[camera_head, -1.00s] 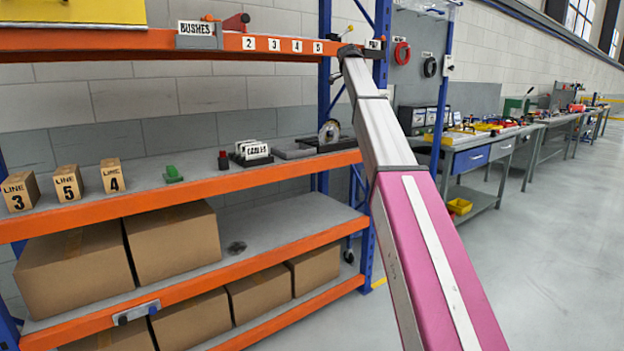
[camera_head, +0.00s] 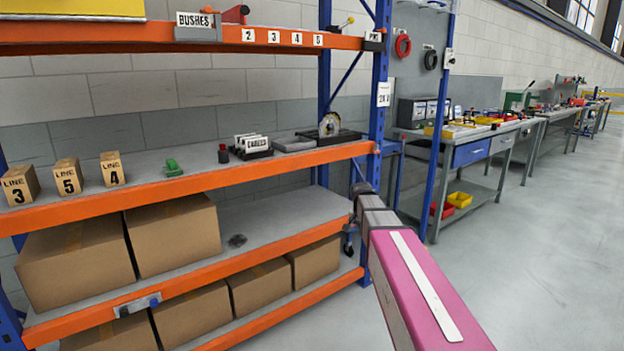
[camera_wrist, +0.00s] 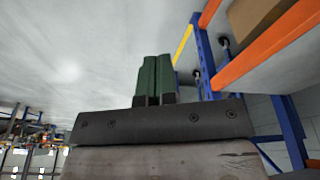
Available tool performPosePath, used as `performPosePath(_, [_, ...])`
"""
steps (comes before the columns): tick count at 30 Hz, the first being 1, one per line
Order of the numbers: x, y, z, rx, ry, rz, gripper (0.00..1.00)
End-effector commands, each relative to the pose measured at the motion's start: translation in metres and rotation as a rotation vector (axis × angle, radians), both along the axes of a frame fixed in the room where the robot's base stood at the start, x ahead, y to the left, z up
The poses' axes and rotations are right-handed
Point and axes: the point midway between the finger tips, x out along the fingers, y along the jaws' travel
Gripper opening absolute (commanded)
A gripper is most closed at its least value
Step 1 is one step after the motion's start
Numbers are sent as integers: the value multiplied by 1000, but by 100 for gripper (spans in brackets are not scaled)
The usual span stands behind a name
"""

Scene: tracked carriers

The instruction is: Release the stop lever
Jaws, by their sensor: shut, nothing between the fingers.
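No part in view is marked as the stop lever, so I cannot tell for sure which it is. A small lever with a yellow knob (camera_head: 349,21) stands at the right end of the top shelf, near a small dark label box (camera_head: 374,40). A red lever-like part (camera_head: 236,15) sits further left on that shelf, by the BUSHES holder (camera_head: 196,27). My gripper (camera_wrist: 154,62) shows in the wrist view with its two green fingers together, empty. In the head view my arm ends by the rack's right post, below the middle shelf; the fingers are hidden there.
The orange-edged rack (camera_head: 240,173) fills the left side, with its blue post (camera_head: 379,120) close to my arm. Numbered blocks (camera_head: 68,178) and a green part (camera_head: 173,167) stand on its middle shelf. Workbenches (camera_head: 470,150) line the wall. The floor at right is clear.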

Motion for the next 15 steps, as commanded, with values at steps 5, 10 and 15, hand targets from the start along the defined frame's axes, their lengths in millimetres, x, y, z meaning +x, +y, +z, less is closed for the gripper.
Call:
performPosePath(5, [-81, 1, -62, 18, 82, 177, 0])
performPosePath(10, [-151, 4, -107, 41, 147, 347, 0])
performPosePath(15, [-207, 6, -137, 67, 191, 484, 0])
